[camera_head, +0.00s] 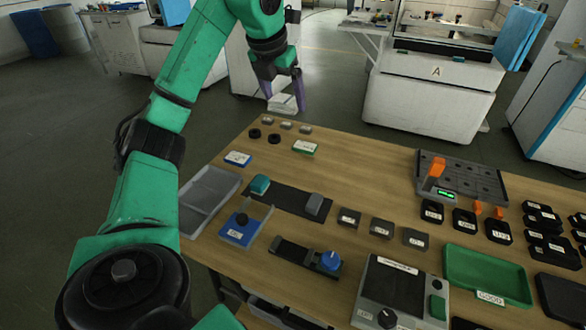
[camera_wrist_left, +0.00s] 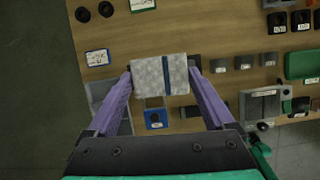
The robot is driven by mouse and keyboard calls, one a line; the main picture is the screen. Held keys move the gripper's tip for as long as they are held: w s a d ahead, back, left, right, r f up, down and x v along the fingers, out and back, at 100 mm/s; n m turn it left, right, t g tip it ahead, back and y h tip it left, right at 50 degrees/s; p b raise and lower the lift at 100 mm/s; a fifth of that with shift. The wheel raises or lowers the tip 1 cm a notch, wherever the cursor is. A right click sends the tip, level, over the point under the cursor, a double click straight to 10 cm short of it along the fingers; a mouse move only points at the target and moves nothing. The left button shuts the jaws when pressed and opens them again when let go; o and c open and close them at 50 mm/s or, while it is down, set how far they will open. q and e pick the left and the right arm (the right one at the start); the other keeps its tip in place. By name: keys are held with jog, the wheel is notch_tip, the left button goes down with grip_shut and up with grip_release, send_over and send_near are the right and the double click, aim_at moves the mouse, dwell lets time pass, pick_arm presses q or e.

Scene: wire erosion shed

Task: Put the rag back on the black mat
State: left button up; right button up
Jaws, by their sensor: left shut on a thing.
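The rag is a folded whitish-grey cloth (camera_wrist_left: 150,75) with a dark blue stripe in the left wrist view. My left gripper (camera_wrist_left: 160,74) is shut on it, with a purple finger on either side. In the head view the left gripper (camera_head: 285,88) holds the rag (camera_head: 283,103) in the air at the table's far left corner. The black mat (camera_head: 287,198) is a dark strip on the left part of the table, with a teal block (camera_head: 260,185) and a grey block (camera_head: 314,204) on it. The rag is apart from the mat. My right gripper is not in view.
A grey tray (camera_head: 207,193) lies left of the mat, and a blue-based device (camera_head: 240,228) stands in front. Labelled cards (camera_head: 238,159) and small dark pieces (camera_head: 274,138) lie behind it. A green tray (camera_head: 487,275) and several black blocks fill the right side.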

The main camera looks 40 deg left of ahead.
pick_arm(q)
notch_tip(320, 180, down, 6)
jog(key=s+b, duration=0.2)
jog(key=b, duration=0.3)
pick_arm(e)
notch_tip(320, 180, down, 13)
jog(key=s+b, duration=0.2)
jog(key=b, duration=0.4)
pick_arm(q)
jog(key=b, duration=0.4)
send_over(287, 196)
jog(key=s, duration=0.1)
notch_tip(287, 196, down, 15)
jog(key=f+b, duration=0.1)
jog(key=f, duration=0.3)
jog(key=f+b, duration=0.2)
jog(key=f, duration=0.2)
jog(key=shift+s+d+f, duration=0.15)
jog(key=shift+s+d, duration=0.05)
jog(key=o, duration=1.2)
jog(key=shift+o, duration=0.6)
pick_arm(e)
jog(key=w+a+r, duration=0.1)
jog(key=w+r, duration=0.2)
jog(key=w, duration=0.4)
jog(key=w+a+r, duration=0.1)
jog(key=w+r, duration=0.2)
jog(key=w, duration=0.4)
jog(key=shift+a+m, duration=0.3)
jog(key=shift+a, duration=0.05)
